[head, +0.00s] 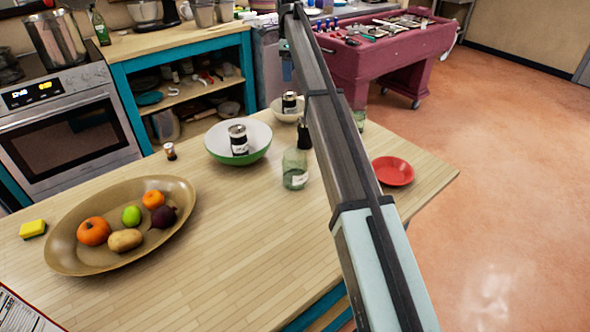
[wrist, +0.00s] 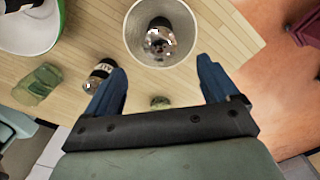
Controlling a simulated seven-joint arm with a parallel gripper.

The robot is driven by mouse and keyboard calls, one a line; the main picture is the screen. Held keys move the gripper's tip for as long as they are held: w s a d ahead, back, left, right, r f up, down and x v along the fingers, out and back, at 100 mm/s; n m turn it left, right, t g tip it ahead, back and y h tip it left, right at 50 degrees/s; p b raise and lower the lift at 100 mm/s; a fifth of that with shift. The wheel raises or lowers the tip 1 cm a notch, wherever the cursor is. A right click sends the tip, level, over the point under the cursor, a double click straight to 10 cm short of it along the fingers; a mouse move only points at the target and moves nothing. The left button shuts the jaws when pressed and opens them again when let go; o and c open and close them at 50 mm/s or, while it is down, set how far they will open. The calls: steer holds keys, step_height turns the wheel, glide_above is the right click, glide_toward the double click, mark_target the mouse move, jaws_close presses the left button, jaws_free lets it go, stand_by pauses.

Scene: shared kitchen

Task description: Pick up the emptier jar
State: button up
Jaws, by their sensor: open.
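In the head view, a dark-topped jar with a pale label (head: 238,140) stands in the green-and-white bowl (head: 255,155). A similar jar (head: 290,103) stands in a smaller pale bowl (head: 279,113). A greenish glass vessel (head: 295,170) stands beside a dark object (head: 304,136), partly hidden by my arm. In the wrist view, my gripper (wrist: 160,66) is open and empty. A bowl (wrist: 134,32) with a jar in it (wrist: 160,40) lies beyond the fingertips. A labelled jar (wrist: 101,72) shows beside the left finger. I cannot tell how full the jars are.
A tan platter (head: 75,255) of fruit fills the left of the wooden table, near a yellow sponge (head: 32,229). A small bottle (head: 170,151) stands behind it. A red plate (head: 393,171) lies right of my arm. The table's front middle is clear.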

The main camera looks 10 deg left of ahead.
steer(key=shift+o, duration=0.9)
